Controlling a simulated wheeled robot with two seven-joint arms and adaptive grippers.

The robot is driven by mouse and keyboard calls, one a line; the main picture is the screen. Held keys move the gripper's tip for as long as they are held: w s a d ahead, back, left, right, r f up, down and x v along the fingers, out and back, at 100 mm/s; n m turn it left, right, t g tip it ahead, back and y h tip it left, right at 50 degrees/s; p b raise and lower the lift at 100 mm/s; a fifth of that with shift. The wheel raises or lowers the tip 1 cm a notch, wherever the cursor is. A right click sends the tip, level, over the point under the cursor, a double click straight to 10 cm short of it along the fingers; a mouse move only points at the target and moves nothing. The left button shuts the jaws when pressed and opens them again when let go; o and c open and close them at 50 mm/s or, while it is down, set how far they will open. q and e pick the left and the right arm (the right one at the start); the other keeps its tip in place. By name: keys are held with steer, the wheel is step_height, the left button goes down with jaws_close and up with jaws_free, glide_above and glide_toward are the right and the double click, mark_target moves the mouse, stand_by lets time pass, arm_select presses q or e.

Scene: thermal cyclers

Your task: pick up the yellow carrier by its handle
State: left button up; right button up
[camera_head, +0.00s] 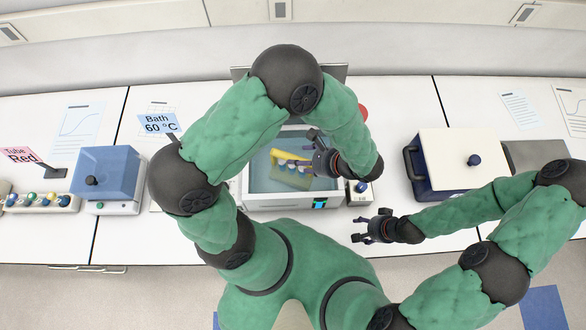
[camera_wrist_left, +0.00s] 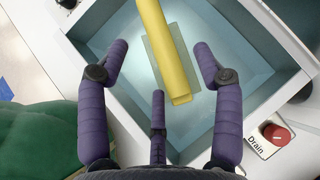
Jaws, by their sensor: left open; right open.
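The yellow carrier (camera_head: 290,179) sits in the water bath (camera_head: 256,201), with several blue-and-white tubes along it in the head view. In the left wrist view its yellow handle (camera_wrist_left: 166,50) is a long bar running from the top edge down between my fingers. My left gripper (camera_head: 312,157) is open over the bath. In the left wrist view its purple fingers (camera_wrist_left: 160,60) stand on both sides of the handle, with a third finger below; no contact shows.
The bath walls (camera_wrist_left: 255,128) surround the carrier, with a red drain knob (camera_wrist_left: 277,134) outside. A "Bath 60 °C" sign (camera_head: 159,123) and a blue-lidded device (camera_head: 107,172) stand left. A white-lidded box (camera_head: 455,158) stands right.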

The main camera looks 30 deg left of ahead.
arm_select(q)
steer(key=shift+b+x, duration=0.3)
steer(key=shift+x, duration=2.7)
steer(key=shift+s, duration=0.2)
jaws_close()
